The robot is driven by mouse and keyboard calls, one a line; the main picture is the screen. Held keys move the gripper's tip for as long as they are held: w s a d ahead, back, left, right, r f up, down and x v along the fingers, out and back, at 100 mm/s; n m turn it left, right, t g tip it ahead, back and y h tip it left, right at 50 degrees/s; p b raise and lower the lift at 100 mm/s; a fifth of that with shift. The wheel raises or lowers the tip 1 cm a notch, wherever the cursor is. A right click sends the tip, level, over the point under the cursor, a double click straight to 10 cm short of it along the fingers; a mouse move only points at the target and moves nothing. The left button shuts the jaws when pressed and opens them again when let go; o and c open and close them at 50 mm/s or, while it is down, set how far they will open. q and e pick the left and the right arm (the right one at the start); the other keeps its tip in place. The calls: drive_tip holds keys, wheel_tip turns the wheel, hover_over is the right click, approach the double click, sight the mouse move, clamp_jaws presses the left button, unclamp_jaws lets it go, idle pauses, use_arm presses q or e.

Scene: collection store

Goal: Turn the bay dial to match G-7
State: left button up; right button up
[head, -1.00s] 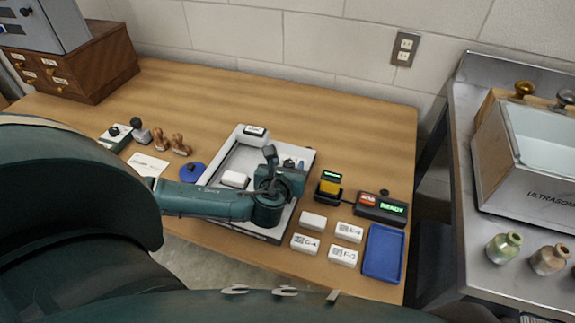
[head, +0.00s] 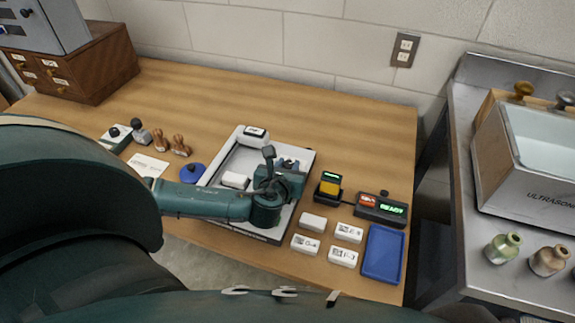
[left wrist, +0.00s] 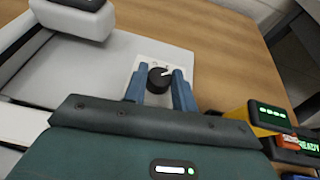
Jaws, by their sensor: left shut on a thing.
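The bay dial (left wrist: 158,82) is a round black knob with a white pointer line, on a small light plate (left wrist: 146,62) in the left wrist view. The pointer slants toward the right and slightly up there. My left gripper (left wrist: 160,77) has one blue finger on each side of the knob and is shut on it. In the head view my left gripper (head: 289,165) is over the right part of the pale tray-like bay (head: 222,160), and my arm hides the dial. The dial's markings are too small to read. My right gripper is not in view.
A box showing READY (head: 381,208) and a yellow-topped device (head: 329,187) stand right of the bay. Several small white labelled boxes (head: 343,257) and a blue tray (head: 383,255) lie in front. Stamps (head: 161,141) are at left. The table's back is clear.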

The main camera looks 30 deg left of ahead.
use_arm(q)
drive_tip(key=shift+a, duration=0.1)
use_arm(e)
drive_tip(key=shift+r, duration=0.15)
use_arm(q)
drive_tip(key=shift+r+m+h+p, duration=0.1)
drive_tip(key=shift+m+h+p, duration=0.2)
drive_tip(key=shift+m+h, duration=0.15)
drive_tip(key=shift+s+a+m+h+p, duration=0.15)
drive_tip(key=shift+m+h+p, duration=0.15)
drive_tip(key=shift+m+h, duration=0.45)
drive_tip(key=m+h, duration=0.2)
drive_tip(key=h+b, duration=0.1)
drive_tip(key=shift+a+f+m+t+h, duration=0.15)
drive_tip(key=shift+f+m+t+h, duration=0.15)
drive_tip(key=shift+m, duration=0.1)
drive_tip(key=shift+r+m+h, duration=0.15)
drive_tip(key=shift+m+h, duration=0.35)
drive_tip(key=shift+h, duration=0.1)
drive_tip(key=o, duration=1)
